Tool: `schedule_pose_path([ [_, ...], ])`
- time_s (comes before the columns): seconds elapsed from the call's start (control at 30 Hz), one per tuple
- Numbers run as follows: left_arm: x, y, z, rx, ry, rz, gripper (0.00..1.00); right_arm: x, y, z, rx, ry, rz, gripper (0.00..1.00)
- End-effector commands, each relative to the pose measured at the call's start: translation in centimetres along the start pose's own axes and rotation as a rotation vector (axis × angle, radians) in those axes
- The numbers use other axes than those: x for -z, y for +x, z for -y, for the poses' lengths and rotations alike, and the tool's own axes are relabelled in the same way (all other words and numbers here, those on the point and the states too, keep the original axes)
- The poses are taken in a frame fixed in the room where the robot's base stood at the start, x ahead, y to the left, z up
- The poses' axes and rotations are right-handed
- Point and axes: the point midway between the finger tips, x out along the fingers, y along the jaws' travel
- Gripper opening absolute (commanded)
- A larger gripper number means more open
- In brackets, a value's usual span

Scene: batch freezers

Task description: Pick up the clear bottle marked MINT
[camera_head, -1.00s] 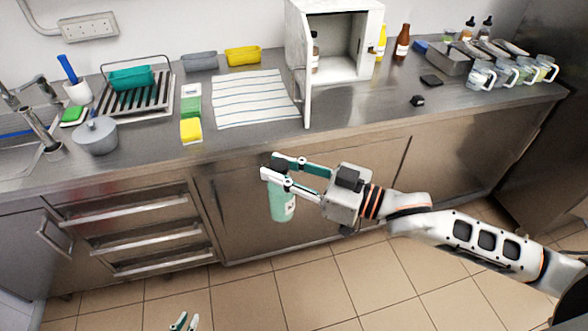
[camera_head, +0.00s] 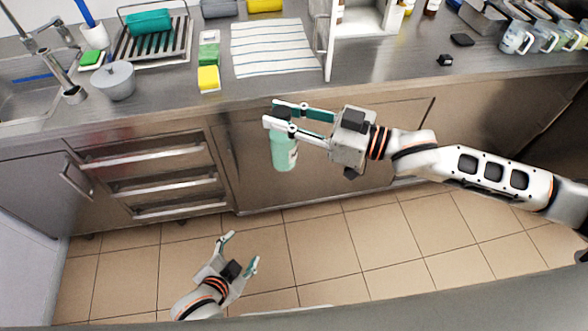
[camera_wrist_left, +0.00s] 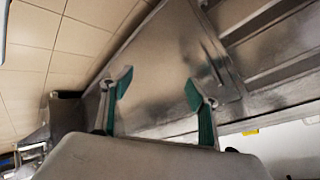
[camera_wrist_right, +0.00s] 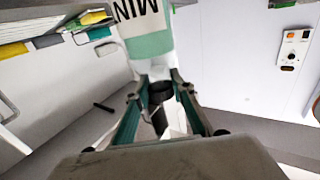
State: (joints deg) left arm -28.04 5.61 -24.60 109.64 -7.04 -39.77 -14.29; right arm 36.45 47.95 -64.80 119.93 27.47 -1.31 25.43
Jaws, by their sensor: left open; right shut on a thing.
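The clear bottle marked MINT (camera_head: 284,154) holds pale green contents and has a dark cap. My right gripper (camera_head: 287,116) is shut on it near the cap and holds it upright in the air in front of the counter. In the right wrist view the bottle (camera_wrist_right: 150,42) shows part of its label, reading "MIN", and sits between the fingers (camera_wrist_right: 160,92). My left gripper (camera_head: 240,250) is open and empty, low over the floor; its spread fingers also show in the left wrist view (camera_wrist_left: 157,92).
Drawers (camera_head: 150,180) lie below. Jars (camera_head: 516,38) stand at right. The tiled floor is clear.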

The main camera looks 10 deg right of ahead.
Motion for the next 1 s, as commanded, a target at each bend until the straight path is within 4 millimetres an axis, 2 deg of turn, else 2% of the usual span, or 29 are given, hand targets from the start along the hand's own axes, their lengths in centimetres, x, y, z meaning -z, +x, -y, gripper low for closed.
schedule_pose_path([
  [0.03,2.9,0.4,-0.4,-0.005,0.147,-0.004,0.6,0.1,0.0,0.0,0.0,0.0,-0.002,0.0],
  [0.13,7.1,0.5,-1.2,0.0,0.45,0.013,0.6,0.1,0.0,0.0,0.0,-0.001,-0.002,0.0],
  [0.27,12.1,-0.2,-1.0,0.052,0.842,0.052,0.6,0.1,0.0,0.0,0.0,-0.001,-0.003,0.0],
  [0.47,19.4,-3.6,1.0,0.218,1.409,0.18,0.6,0.1,0.0,0.0,0.0,-0.001,-0.003,0.0],
  [0.6,23.9,-7.6,2.9,0.38,1.749,0.336,0.6,0.1,0.0,0.0,0.0,-0.001,-0.003,0.0],
  [0.8,28.1,-13.5,4.8,0.587,2.047,0.586,0.6,0.1,0.0,0.0,0.0,-0.001,-0.003,0.0],
  [0.9,29.1,-15.6,5.3,0.65,2.115,0.68,0.6,0.1,0.0,0.0,0.0,-0.001,-0.003,0.0],
  [1.0,29.6,-16.6,5.6,0.682,2.148,0.733,0.6,0.1,0.0,0.0,0.0,-0.001,-0.003,0.0],
])
